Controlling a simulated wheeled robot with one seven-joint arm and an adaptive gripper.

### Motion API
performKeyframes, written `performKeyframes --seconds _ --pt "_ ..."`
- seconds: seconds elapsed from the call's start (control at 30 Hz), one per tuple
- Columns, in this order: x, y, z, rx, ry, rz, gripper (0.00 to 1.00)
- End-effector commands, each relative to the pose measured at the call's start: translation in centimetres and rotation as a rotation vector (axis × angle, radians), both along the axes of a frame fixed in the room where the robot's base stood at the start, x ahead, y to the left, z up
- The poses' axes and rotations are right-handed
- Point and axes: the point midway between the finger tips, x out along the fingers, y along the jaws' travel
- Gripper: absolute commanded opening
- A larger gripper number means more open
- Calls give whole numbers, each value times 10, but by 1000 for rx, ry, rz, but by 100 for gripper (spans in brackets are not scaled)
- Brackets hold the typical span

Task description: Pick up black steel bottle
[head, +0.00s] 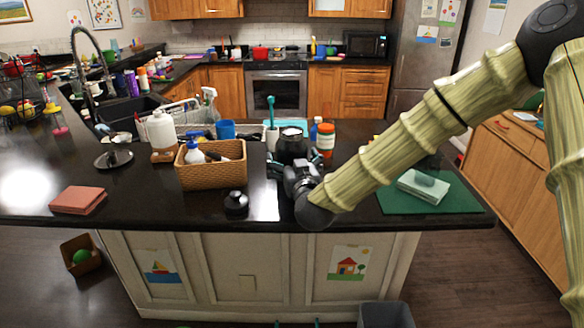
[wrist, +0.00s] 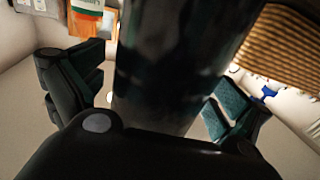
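The black steel bottle (head: 291,147) appears as a dark, upright cylinder on the dark counter, right of the wicker basket, with a pale area at its top. In the wrist view the bottle (wrist: 170,70) is a large, glossy dark cylinder filling the middle. My gripper (head: 290,170) is low at the bottle's near side. In the wrist view the gripper (wrist: 155,90) has its fingers spread, one on each side of the bottle. A small gap shows at the right finger; contact at the left finger is unclear. The bottle's lower part is hidden by my gripper.
The wicker basket (head: 210,172) holds several items close on the left. A small black object (head: 236,203) lies near the counter's front edge. A green mat (head: 430,195) is at right.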

Motion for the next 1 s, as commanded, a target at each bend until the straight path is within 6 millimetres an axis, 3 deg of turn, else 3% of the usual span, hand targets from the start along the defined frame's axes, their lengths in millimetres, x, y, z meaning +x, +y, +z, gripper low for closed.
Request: performKeyframes --seconds 0.07,0.43,0.77,1.0 --pt "0 0 0 0 0 0 87" --pt "0 0 0 0 0 0 21" --pt "0 0 3 1 -3 -1 21" --pt "0 0 16 1 -5 -1 21"
